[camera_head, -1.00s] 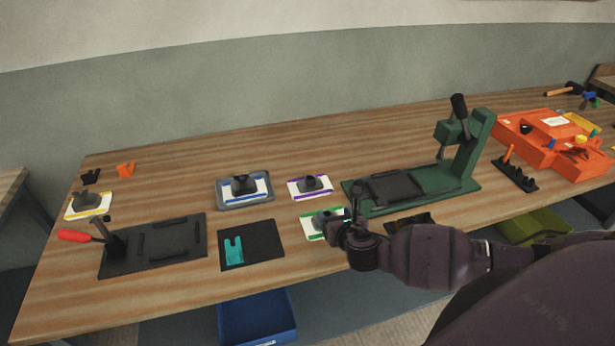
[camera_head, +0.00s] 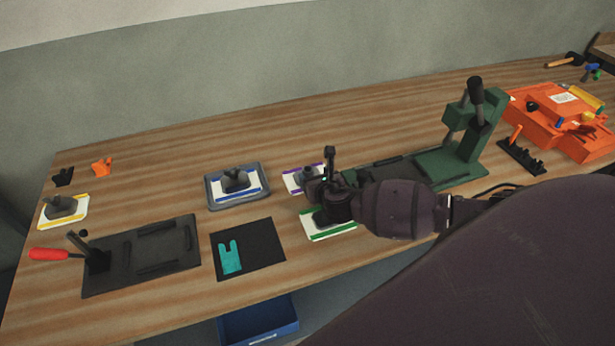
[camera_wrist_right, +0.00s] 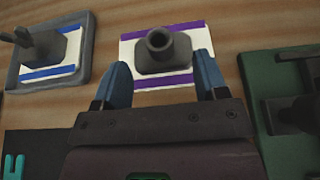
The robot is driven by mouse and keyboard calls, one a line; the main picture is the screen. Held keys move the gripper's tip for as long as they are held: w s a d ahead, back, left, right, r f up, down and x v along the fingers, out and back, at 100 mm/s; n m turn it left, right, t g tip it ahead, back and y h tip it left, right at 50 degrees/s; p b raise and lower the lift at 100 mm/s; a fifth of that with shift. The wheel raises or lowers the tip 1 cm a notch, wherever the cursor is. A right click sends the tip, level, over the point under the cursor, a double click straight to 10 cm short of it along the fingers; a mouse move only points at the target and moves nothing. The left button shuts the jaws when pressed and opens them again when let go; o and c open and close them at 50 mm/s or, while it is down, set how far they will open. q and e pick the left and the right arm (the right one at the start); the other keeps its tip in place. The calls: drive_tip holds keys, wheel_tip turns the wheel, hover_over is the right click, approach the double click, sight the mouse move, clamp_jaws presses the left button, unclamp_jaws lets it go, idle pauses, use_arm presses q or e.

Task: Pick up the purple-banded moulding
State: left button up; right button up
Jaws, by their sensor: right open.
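The purple-banded moulding (camera_head: 292,180) is a white plate with purple edge bands and a dark grey raised boss. It lies on the wooden table, partly hidden by my right gripper (camera_head: 318,186) in the head view. In the right wrist view the purple-banded moulding (camera_wrist_right: 163,56) shows its dark hollow boss just ahead of my right gripper (camera_wrist_right: 160,85). The gripper's two blue-grey fingers are apart, with nothing between them; the boss sits a little beyond their tips. My left gripper is not in view.
A blue-banded moulding on a grey tray (camera_head: 208,200) lies to the left. A green-banded moulding (camera_head: 333,233) lies in front, partly under my arm. A green press (camera_head: 452,160) stands close on the right. A black mat (camera_head: 262,250) with a teal piece lies front left.

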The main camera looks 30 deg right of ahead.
sight(307, 167)
drive_tip(key=shift+w+f, duration=0.1)
drive_tip(key=shift+w, duration=0.2)
drive_tip(key=x, duration=0.4)
drive_tip(key=shift+w+d+f, duration=0.1)
drive_tip(key=shift+w+f, duration=0.05)
drive_tip(key=shift+w, duration=0.25)
drive_tip(key=c, duration=1.1)
drive_tip(key=shift+c, duration=0.2)
wheel_tip(307, 167, up, 20)
